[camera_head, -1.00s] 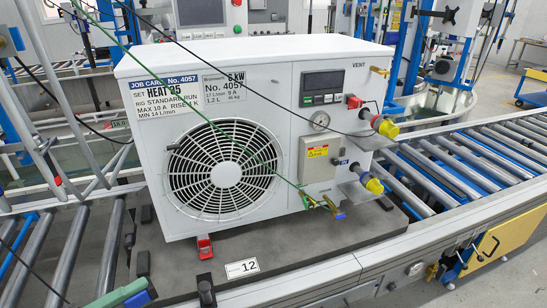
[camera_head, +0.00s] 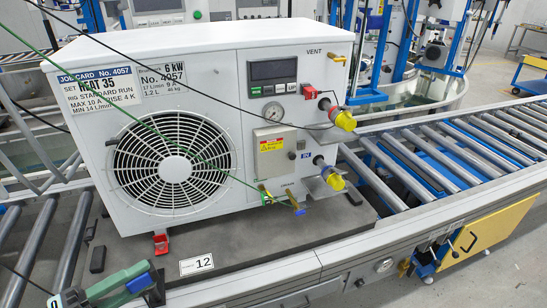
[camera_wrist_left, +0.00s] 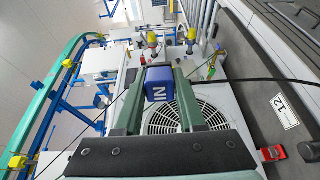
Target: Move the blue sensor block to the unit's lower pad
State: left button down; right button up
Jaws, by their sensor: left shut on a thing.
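The blue sensor block (camera_wrist_left: 161,84), marked IN, sits between the two green fingers of my left gripper (camera_wrist_left: 160,100) in the left wrist view. The gripper is shut on it. In the head view my left gripper (camera_head: 135,285) is at the bottom left, in front of the white unit (camera_head: 280,110), with a bit of blue showing at its jaws. The unit has a small blue IN label (camera_head: 305,155) low on its right side. I cannot tell the pad's exact surface.
A black cable and a green cable cross the unit's front. The unit stands on a grey pallet (camera_head: 255,238) with a tag 12 (camera_head: 196,265). Roller conveyor (camera_head: 430,155) extends right.

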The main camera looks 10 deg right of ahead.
aim_at(300, 145)
jog(key=i+l, duration=0.1)
jog(key=l, duration=0.45)
jog(key=i+l, duration=0.1)
jog(key=l, duration=0.5)
jog(key=i+l, duration=0.1)
jog(key=l, duration=0.45)
jog(key=i+l, duration=0.1)
jog(key=l, duration=0.5)
jog(key=i+l, duration=0.1)
jog(key=l, duration=0.45)
